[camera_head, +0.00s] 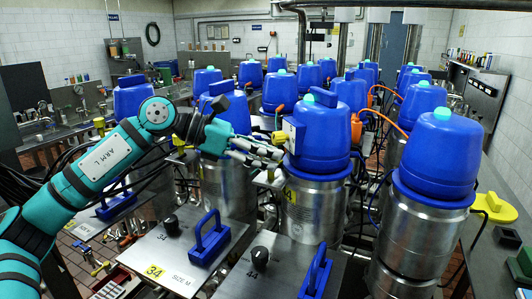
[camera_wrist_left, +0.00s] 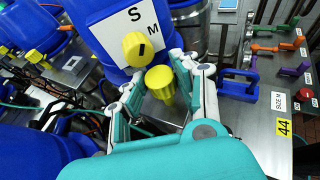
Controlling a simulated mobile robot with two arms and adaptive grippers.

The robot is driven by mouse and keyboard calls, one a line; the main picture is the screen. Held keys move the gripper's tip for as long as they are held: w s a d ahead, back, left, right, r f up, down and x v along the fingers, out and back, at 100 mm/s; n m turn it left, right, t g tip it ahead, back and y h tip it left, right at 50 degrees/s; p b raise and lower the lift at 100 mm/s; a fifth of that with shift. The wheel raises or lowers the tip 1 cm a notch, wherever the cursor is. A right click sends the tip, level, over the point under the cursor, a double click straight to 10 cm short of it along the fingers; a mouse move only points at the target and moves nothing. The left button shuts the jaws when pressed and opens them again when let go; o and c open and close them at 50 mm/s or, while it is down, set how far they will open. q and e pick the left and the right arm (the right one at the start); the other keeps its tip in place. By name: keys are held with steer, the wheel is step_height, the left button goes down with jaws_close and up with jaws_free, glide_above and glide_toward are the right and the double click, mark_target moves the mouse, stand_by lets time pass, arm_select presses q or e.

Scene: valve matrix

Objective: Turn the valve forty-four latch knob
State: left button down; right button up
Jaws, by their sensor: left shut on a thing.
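The valve forty-four unit (camera_head: 318,140) has a blue domed top on a steel cylinder, right of centre in the head view. Its white panel (camera_wrist_left: 108,32), marked S and M, carries a yellow dial knob (camera_wrist_left: 137,48) with a dark mark. Just below the dial is a yellow latch knob (camera_wrist_left: 159,79) on a short stem. My left gripper (camera_head: 283,158) is at the unit's left side. In the left wrist view its fingers (camera_wrist_left: 160,72) close around the latch knob from both sides, below the dial. My right gripper is not in view.
Plates with blue handles (camera_head: 208,238) and black knobs (camera_head: 260,254) lie in front, labelled 34 and 44. More blue-topped units (camera_head: 435,170) stand close behind and to the right. An orange hose (camera_head: 385,120) runs beside the unit.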

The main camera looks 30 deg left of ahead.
arm_select(q)
steer(key=m+g, duration=0.1)
steer(key=m+g+h+p, duration=0.1)
steer(key=m+g, duration=0.1)
steer(key=shift+w+r+h, duration=0.2)
steer(key=shift+r+h, duration=0.05)
steer(key=shift+h, duration=0.05)
steer(key=shift+a+f+m+g+h+p, duration=0.1)
steer(key=shift+f+m+g+h+p, duration=0.15)
steer(key=shift+m+g+p, duration=0.5)
steer(key=shift+g, duration=0.25)
steer(key=c, duration=1)
jaws_free()
steer(key=v, duration=0.7)
steer(key=shift+a+r, duration=0.1)
steer(key=shift+a, duration=0.15)
